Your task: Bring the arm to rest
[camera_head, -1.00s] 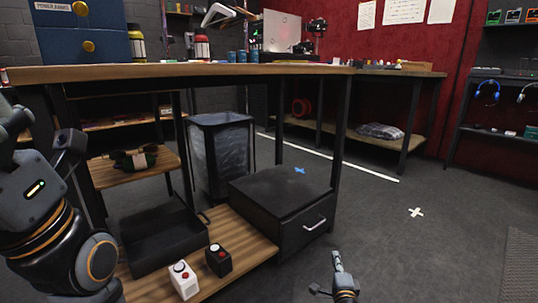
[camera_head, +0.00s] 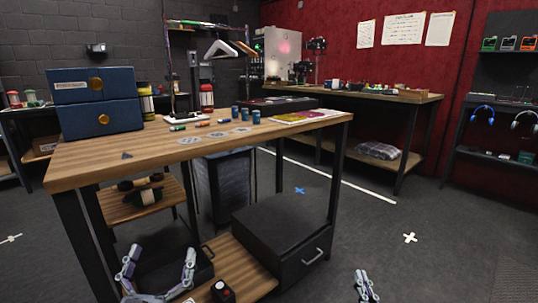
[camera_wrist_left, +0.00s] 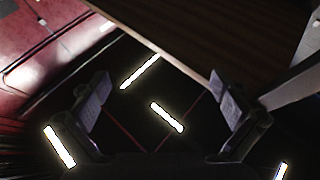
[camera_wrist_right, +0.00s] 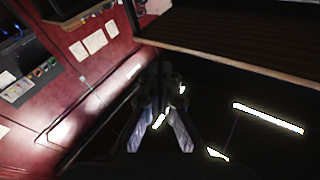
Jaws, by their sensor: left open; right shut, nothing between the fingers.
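My left gripper (camera_head: 158,268) is at the bottom left of the head view, fingers spread and empty, in front of the table's lower shelf. In the left wrist view its two fingers (camera_wrist_left: 162,90) stand wide apart with nothing between them. My right gripper (camera_head: 365,285) is at the bottom right of the head view, over the open floor, fingers together and empty. It is also closed in the right wrist view (camera_wrist_right: 160,75). A black box with a red button (camera_head: 222,291) sits on the lower shelf, right of my left gripper, cut by the frame edge.
The wooden table (camera_head: 100,165) stands close in front, its edge above my left gripper. It carries blue drawers (camera_head: 97,102), batteries and blue cans. A black drawer unit (camera_head: 283,235) is on the lower shelf. Floor on the right is clear around a white cross (camera_head: 410,238).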

